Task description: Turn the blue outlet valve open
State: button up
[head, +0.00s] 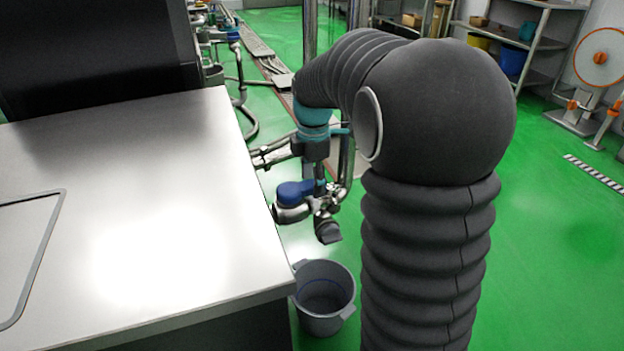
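The blue outlet valve (297,192) shows as a blue part on a silver pipe fitting, just off the right edge of the steel table. My gripper (327,226) points down beside it, on its right, below the teal wrist. Its silver links and a dark fingertip show near the fitting. I cannot tell whether it touches the valve. The gap between the fingers is not clear at this size, so I cannot tell open from shut. My sleeved arm covers much of the right side behind it. How far the valve is turned cannot be made out.
A grey bucket (325,318) stands on the green floor below the fitting. The steel table (150,190) fills the left. Silver pipes (271,155) and hoses lie behind the valve. Open floor lies right.

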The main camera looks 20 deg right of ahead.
notch_tip(320, 180, up, 12)
dwell(0.6)
dwell(0.4)
